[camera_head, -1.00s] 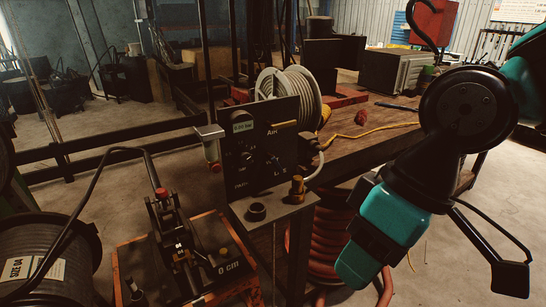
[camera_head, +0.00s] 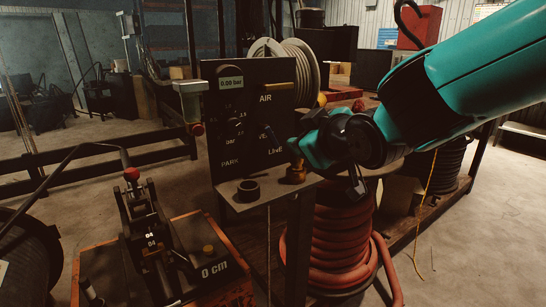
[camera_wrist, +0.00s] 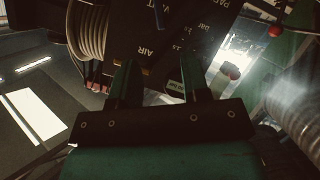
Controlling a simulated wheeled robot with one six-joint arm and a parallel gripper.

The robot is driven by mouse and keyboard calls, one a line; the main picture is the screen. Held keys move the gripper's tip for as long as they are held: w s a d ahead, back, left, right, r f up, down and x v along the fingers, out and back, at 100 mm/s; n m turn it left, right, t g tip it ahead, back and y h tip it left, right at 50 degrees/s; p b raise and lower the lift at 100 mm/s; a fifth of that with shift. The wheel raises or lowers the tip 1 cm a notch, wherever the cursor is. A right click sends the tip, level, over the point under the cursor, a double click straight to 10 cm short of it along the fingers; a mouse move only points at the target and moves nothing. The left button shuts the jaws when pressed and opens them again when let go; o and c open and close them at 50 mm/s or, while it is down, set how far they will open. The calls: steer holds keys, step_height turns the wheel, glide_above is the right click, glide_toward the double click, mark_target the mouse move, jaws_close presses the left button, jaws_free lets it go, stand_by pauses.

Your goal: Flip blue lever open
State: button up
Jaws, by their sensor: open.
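The black control panel (camera_head: 222,140) stands at the middle of the head view, with a display reading 0.00 bar, a yellow handle (camera_head: 284,90) and labels AIR, LINE and PARK. Contact with the panel cannot be told.
A brass fitting (camera_head: 296,171) and a black ring (camera_head: 248,190) sit on the ledge below the panel. A hose reel (camera_head: 300,68) stands behind it and a red hose coil (camera_head: 330,250) below right. A crimper with a red knob (camera_head: 131,174) is at lower left.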

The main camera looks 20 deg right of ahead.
mark_target(273, 139)
steer(key=x, duration=1.7)
steer(key=shift+w+d+r+p, duration=0.1)
steer(key=shift+d+r+p, duration=0.05)
steer(key=shift+p, duration=0.25)
jaws_close()
